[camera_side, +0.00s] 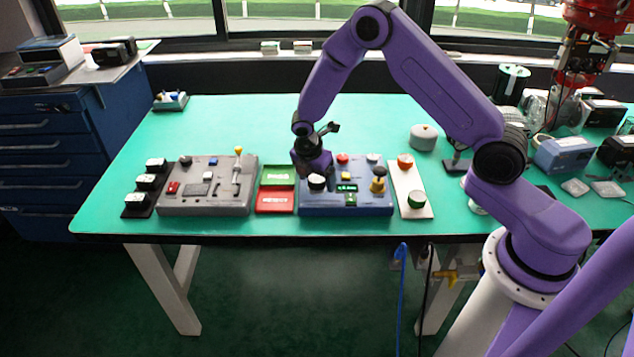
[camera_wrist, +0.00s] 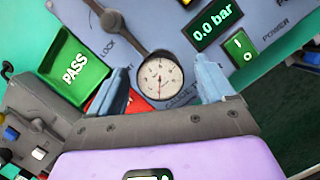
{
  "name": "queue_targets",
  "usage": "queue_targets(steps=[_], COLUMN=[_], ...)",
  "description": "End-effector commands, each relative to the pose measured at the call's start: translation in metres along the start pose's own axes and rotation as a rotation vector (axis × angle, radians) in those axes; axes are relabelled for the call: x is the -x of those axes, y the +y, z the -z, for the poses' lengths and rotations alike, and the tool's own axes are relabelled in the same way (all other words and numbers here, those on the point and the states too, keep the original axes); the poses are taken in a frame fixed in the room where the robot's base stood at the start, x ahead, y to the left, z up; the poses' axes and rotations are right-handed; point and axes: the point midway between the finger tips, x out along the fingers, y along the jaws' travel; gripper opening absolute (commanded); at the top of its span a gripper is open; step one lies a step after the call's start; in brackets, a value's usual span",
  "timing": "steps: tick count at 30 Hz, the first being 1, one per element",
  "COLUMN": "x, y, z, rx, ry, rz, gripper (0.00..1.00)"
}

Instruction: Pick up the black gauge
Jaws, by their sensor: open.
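The black gauge (camera_wrist: 158,78), a round white dial with a dark rim, sits on the blue test panel (camera_wrist: 165,33) at the spot marked GAUGE. Its black body also shows in the side view (camera_side: 317,183), directly below my gripper (camera_side: 315,173). In the wrist view my gripper (camera_wrist: 164,70) is open, with one blue-grey finger on each side of the dial. I cannot tell whether the fingers touch the gauge or how far down they reach.
A dark lever (camera_wrist: 118,28) marked LOCK reaches close to the dial. The panel's display (camera_wrist: 215,20) reads 0.0 bar. A green PASS tray (camera_side: 277,175) and red REJECT tray (camera_side: 275,202) lie left of the panel. A grey panel (camera_side: 215,205) and several gauges on a black rack (camera_side: 137,212) stand farther left.

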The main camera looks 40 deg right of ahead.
Motion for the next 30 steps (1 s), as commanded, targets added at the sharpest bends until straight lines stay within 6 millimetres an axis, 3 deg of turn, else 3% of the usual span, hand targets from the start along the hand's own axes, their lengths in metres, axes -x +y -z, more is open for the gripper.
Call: queue_targets(steps=[9, 11, 15, 30], x=[-0.006, -0.005, -0.005, 0.004], y=[0.0, 0.0, 0.0, 0.001], z=[0.0, 0.0, 0.0, -0.003], rx=[-0.001, -0.001, -0.001, -0.001], ry=[0.001, 0.001, 0.0, -0.001], rz=[-0.001, 0.0, 0.0, -0.003], gripper=[0.82, 0.66, 0.2, 0.19])
